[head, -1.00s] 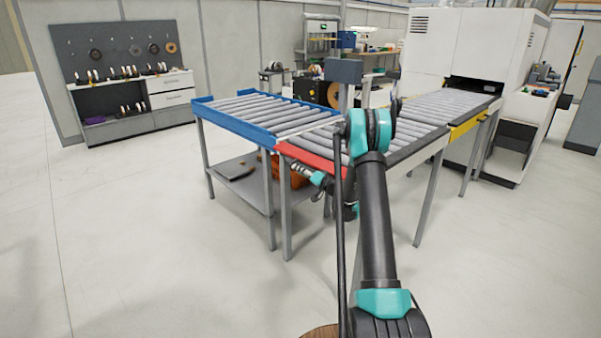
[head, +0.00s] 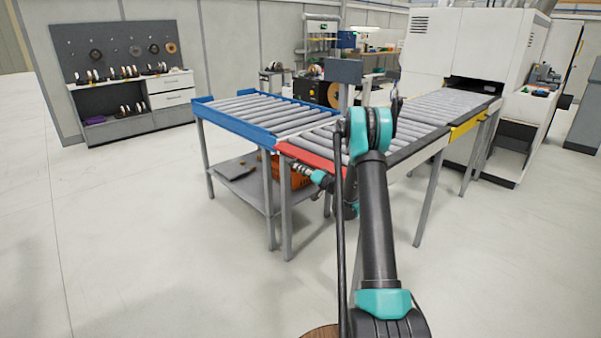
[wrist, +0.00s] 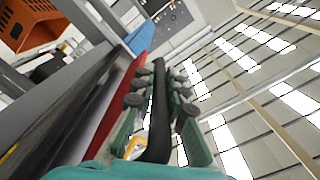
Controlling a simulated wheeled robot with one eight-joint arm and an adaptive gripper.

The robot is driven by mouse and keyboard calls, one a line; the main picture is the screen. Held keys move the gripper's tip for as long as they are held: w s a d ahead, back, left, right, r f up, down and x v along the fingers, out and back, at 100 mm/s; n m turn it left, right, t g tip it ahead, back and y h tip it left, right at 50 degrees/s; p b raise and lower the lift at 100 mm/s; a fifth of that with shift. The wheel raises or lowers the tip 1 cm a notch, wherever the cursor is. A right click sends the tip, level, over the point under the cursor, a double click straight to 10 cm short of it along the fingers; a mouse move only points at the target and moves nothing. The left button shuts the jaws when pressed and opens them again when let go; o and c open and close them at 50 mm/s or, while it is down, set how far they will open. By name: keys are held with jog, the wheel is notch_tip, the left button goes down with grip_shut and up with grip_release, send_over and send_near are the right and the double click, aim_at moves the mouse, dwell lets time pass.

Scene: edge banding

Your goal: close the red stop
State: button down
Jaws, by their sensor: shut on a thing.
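The red stop (head: 311,157) is a long red bar along the near end of the roller conveyor. In the wrist view the red stop (wrist: 122,97) runs lengthwise just left of my fingers. In the wrist view my gripper (wrist: 160,72) has teal fingers with dark round joints, close together. A black curved part lies between the fingers.
A blue-edged roller table (head: 238,117) adjoins on the left, with a shelf (head: 243,190) beneath. An orange crate (head: 283,178) sits under the conveyor, behind my gripper. A white machine (head: 455,50) stands at the far end. The floor at left is clear.

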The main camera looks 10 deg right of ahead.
jog(key=shift+r+m, duration=0.6)
jog(key=shift+r, duration=0.1)
jog(key=w+d+r+m, duration=0.7)
jog(key=d+r+m, duration=0.4)
jog(key=m, duration=0.5)
jog(key=shift+w+r+m, duration=0.3)
jog(key=shift+w+r, duration=0.1)
jog(key=shift+r, duration=0.1)
jog(key=c, duration=1.5)
grip_release()
jog(key=shift+w, duration=0.1)
jog(key=shift+c, duration=0.2)
jog(key=shift+d, duration=0.1)
jog(key=v, duration=1.2)
